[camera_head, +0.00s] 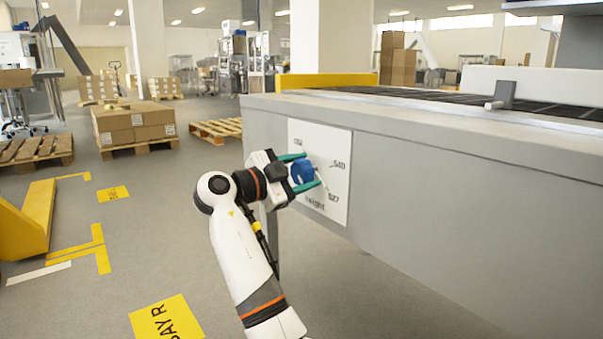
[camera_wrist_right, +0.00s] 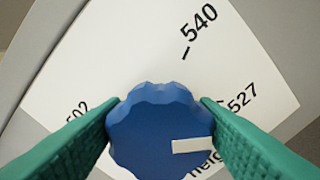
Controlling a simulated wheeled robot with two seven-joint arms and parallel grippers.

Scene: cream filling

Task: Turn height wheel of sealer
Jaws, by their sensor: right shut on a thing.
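The blue height wheel (camera_head: 302,171) sits on a white scale plate (camera_head: 334,215) on the side of the grey sealer (camera_head: 420,180). In the right wrist view the wheel (camera_wrist_right: 158,125) has a scalloped rim and a pale marker bar that points right, a little below the 527 mark. The plate (camera_wrist_right: 110,50) carries the marks 502, 540 and 527 and the word height, partly hidden. My right gripper (camera_head: 307,172) has its green fingers on both sides of the wheel, shut on it. The left gripper is not in view.
The sealer's conveyor top (camera_head: 460,103) runs along the upper right, with a yellow part (camera_head: 325,81) at its far end. Boxes on a pallet (camera_head: 134,124) and a yellow frame (camera_head: 30,225) stand left.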

